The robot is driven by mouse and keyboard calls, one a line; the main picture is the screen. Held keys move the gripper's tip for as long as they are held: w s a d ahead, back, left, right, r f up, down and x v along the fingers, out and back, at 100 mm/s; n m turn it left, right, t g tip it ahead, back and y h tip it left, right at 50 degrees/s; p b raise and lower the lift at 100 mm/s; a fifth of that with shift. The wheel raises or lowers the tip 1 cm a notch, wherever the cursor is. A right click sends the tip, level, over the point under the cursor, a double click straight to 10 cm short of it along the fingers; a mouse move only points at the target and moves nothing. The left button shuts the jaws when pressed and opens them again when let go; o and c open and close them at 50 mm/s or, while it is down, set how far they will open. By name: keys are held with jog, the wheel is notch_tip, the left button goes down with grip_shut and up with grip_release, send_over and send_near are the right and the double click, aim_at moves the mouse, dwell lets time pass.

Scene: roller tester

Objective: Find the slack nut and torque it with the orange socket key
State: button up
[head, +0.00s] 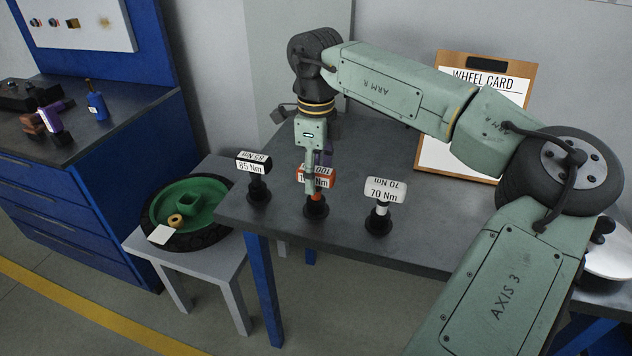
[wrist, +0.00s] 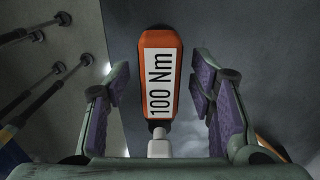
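The orange socket key (head: 318,178), labelled 100 Nm, stands upright in a black holder on the dark table. My gripper (head: 312,178) is directly over it, pointing down. In the wrist view the orange key (wrist: 160,80) lies between the two purple-padded fingers of my gripper (wrist: 157,100). A gap shows on both sides of it, so the fingers are open. A black key (head: 255,166) labelled 85 Nm stands to the left, and a white key (head: 384,191) labelled 70 Nm to the right. No slack nut can be made out.
A green wheel (head: 188,206) with a black tyre lies on a grey stool, with a yellow ring and white card on it. A wheel card (head: 466,82) on a clipboard stands behind my arm. A blue workbench (head: 90,185) holds tools at left.

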grip_shut()
dwell(0.4)
